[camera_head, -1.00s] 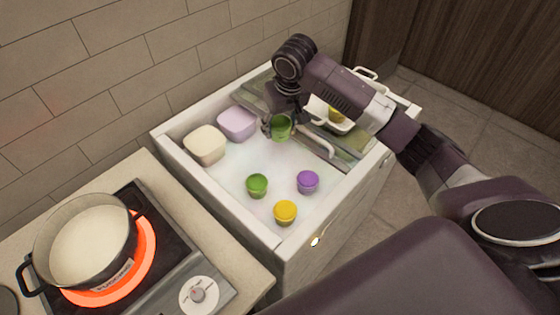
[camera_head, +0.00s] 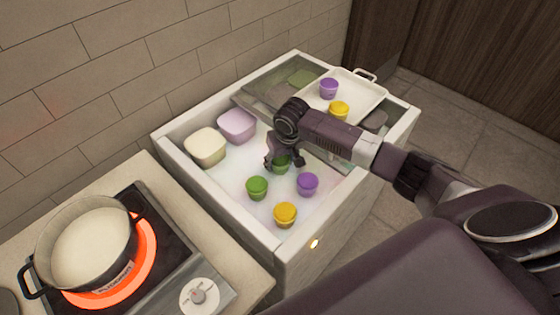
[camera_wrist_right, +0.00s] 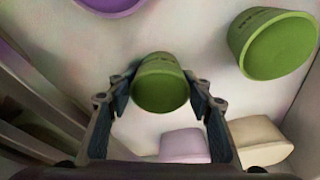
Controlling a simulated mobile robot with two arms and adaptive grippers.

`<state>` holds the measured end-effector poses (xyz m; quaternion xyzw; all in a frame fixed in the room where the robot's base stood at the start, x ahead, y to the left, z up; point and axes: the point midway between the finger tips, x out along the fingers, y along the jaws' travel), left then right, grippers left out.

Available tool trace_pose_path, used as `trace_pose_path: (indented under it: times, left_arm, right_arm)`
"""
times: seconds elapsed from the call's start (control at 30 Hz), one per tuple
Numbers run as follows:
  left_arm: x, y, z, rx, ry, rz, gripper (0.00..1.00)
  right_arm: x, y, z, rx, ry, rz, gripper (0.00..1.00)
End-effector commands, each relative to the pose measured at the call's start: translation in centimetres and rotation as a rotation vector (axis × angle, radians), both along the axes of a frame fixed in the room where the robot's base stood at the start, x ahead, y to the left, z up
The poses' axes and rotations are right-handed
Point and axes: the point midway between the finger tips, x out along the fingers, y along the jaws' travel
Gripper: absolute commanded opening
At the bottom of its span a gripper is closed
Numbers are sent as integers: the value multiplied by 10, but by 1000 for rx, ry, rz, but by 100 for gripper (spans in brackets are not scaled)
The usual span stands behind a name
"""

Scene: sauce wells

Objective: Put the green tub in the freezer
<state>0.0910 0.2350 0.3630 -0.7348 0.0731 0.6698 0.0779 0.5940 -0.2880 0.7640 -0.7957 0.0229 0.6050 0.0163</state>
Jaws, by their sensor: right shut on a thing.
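A green tub (camera_head: 283,165) is between the fingers of my right gripper (camera_head: 272,158), inside the open white chest freezer (camera_head: 340,222). In the right wrist view the green tub (camera_wrist_right: 161,84) sits between both fingers, which are shut on it. It hangs low, close to the frosty floor; I cannot tell whether it touches. A second green tub (camera_head: 257,187) stands on the floor just in front, and it also shows in the wrist view (camera_wrist_right: 275,45). My left gripper is out of view.
A purple tub (camera_head: 307,184) and a yellow tub (camera_head: 285,214) stand nearby. Cream (camera_head: 206,147) and lilac (camera_head: 237,126) containers line the left side. A white tray (camera_head: 366,92) holds purple and yellow tubs at the back. A pot (camera_head: 90,247) sits on a glowing hob at left.

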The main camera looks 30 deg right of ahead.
Motion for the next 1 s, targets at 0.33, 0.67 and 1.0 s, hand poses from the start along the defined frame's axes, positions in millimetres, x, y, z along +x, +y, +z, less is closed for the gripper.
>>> trace_pose_path:
  times: [0.33,0.67,1.0]
  left_arm:
    - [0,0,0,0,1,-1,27]
    - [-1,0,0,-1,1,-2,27]
    - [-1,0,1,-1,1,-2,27]
  right_arm:
    - [0,0,-2,1,0,0,54]
    - [0,0,0,0,-1,0,54]
    - [-12,1,50,0,-5,1,54]
